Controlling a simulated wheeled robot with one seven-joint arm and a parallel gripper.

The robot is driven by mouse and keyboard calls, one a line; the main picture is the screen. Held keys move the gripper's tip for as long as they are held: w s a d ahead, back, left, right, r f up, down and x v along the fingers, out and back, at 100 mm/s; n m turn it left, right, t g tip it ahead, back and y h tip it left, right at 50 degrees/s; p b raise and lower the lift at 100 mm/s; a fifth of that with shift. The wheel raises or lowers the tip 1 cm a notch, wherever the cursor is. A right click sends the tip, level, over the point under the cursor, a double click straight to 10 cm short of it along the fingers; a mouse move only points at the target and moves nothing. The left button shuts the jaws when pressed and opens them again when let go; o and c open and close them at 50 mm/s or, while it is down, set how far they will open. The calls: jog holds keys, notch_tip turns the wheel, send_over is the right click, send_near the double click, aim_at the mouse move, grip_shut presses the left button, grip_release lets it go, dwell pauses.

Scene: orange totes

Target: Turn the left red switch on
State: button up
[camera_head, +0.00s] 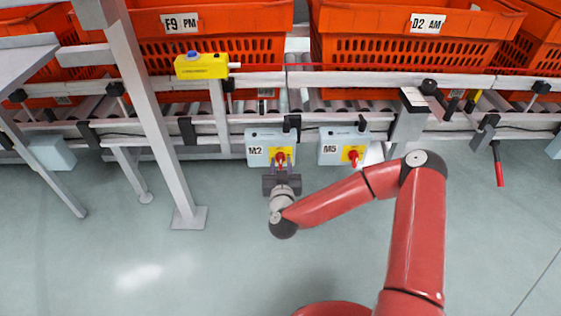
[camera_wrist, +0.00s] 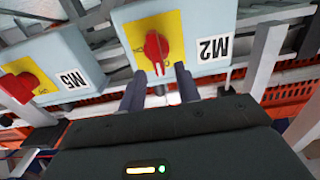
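The left red switch (camera_head: 280,157) is a red knob on a yellow plate, on the pale blue box labelled M2 (camera_head: 257,141). My gripper (camera_head: 281,174) is just in front of this box. In the wrist view, which appears upside down, the red knob (camera_wrist: 155,50) shows upright with its narrow end pointing down between the two dark fingertips (camera_wrist: 159,74). The fingers are apart, one on each side of the knob's end. I cannot tell whether either touches it. The plate's small lettering is too blurred to read.
A second box, M5 (camera_head: 330,149), with its own red switch (camera_head: 353,156) is close on the right. A roller conveyor (camera_head: 300,102) with orange totes (camera_head: 215,40) runs behind. A grey metal post (camera_head: 150,110) stands to the left. The floor in front is open.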

jog(key=shift+w, duration=0.85)
grip_shut()
